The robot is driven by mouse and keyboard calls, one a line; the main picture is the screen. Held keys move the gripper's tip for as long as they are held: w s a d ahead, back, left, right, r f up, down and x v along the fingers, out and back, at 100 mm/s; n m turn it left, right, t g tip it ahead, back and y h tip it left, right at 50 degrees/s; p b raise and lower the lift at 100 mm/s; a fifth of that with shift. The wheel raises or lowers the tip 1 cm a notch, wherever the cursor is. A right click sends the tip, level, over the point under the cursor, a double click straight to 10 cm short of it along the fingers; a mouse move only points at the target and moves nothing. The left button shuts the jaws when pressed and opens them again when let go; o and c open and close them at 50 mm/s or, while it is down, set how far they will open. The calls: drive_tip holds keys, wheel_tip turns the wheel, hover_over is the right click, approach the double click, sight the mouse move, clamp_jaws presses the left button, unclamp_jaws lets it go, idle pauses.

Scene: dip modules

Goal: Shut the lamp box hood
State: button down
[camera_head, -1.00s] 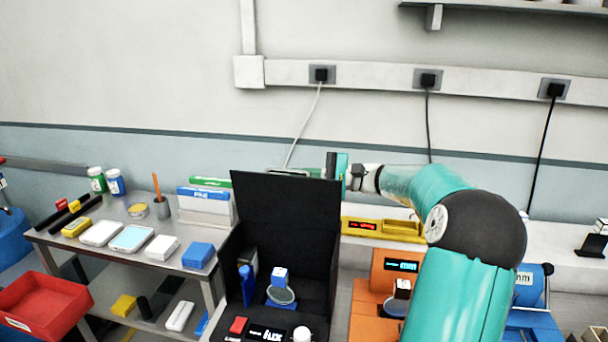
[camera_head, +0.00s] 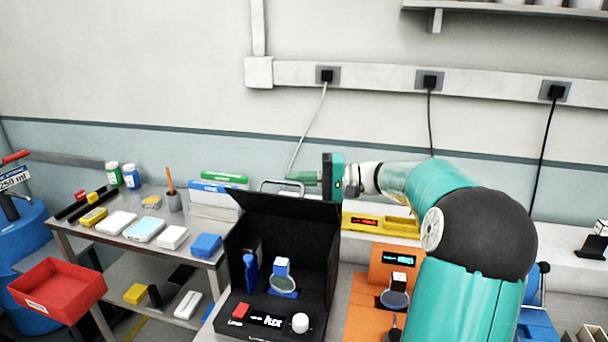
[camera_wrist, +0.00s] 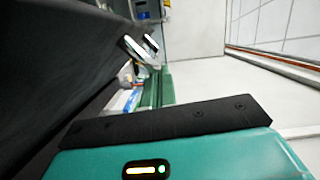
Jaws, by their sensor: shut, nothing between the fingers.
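The lamp box (camera_head: 320,321) is black, and its hood (camera_head: 285,228) stands open, raised at the back. A silver handle (camera_head: 283,185) shows just above the hood's top edge. My gripper (camera_head: 289,178) reaches in from the right, its green fingers shut and empty, pointing left at the handle's height. I cannot tell whether they touch the handle or hood. In the wrist view, the shut fingers (camera_wrist: 154,78) lie beside the dark hood (camera_wrist: 55,60), with the silver handle (camera_wrist: 138,48) just past their tips. The hood's rear side is hidden in the head view.
Inside the box are a blue bottle (camera_head: 250,272) and a round-topped stand (camera_head: 283,285). An orange module (camera_head: 395,258) and a yellow module (camera_head: 380,222) stand to the right. A crowded metal table (camera_head: 140,255) is at left.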

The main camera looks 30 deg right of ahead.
drive_tip(key=s+a+f+n+h, duration=0.2)
drive_tip(key=s+a+f+n, duration=0.3)
drive_tip(key=a+f+n, duration=0.1)
drive_tip(key=shift+s+a+f+n, duration=0.4)
drive_tip(key=shift+f+n, duration=0.3)
drive_tip(key=shift+n, duration=0.3)
